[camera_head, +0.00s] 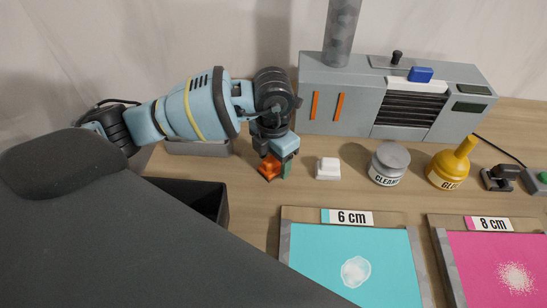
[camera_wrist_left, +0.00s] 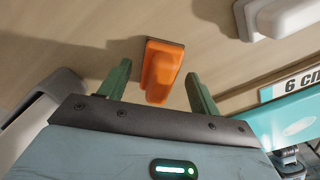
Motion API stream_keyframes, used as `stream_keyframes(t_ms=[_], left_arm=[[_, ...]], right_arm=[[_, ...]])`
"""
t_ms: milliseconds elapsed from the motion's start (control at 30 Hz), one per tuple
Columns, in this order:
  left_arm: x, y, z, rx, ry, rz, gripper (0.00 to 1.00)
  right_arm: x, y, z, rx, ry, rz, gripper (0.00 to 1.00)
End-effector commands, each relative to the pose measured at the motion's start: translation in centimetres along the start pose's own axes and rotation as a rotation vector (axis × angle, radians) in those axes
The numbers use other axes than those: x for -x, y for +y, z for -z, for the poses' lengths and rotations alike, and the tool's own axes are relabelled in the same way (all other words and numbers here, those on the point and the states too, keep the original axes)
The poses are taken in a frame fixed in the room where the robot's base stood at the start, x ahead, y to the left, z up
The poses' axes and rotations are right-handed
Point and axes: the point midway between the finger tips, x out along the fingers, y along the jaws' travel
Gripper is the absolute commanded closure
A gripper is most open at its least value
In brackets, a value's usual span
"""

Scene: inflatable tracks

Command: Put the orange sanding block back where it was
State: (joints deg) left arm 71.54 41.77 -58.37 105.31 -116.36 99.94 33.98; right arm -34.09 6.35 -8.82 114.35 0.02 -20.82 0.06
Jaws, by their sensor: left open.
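The orange sanding block (camera_head: 268,168) rests on the wooden table, left of a white block, in the head view. In the left wrist view the orange block (camera_wrist_left: 161,70) lies between the two green fingers, with visible gaps on both sides. My left gripper (camera_wrist_left: 158,85) is open around it and does not grip it. In the head view the left gripper (camera_head: 277,168) points down at the block and partly hides it. My right gripper is not in view.
A white block (camera_head: 328,168), a cleaner jar (camera_head: 388,164) and a yellow glue bottle (camera_head: 452,166) stand to the right. A grey machine (camera_head: 385,100) stands behind. Cyan (camera_head: 395,270) and pink (camera_head: 490,260) panels lie in front; a black bin (camera_head: 213,205) is at left.

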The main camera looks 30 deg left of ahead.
Motion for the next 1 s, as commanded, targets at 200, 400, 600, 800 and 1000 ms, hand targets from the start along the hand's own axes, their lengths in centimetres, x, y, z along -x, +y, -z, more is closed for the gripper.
stream_keyframes(t_ms=[200,400,600,800,1000], left_arm=[[2.8,0.0,-0.1,0.000,-0.007,-0.001,0.37],[7.0,0.0,-0.1,-0.001,-0.008,-0.001,0.37],[10.3,0.0,-0.1,0.000,-0.006,-0.001,0.37],[12.0,0.0,-0.1,0.000,-0.003,0.000,0.37],[12.3,0.0,0.0,0.000,0.000,0.000,0.37]], right_arm=[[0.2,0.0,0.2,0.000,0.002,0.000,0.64],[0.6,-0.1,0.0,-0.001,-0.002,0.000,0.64],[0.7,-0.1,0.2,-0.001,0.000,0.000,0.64],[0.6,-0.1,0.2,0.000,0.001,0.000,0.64],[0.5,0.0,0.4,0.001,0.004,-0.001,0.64]])
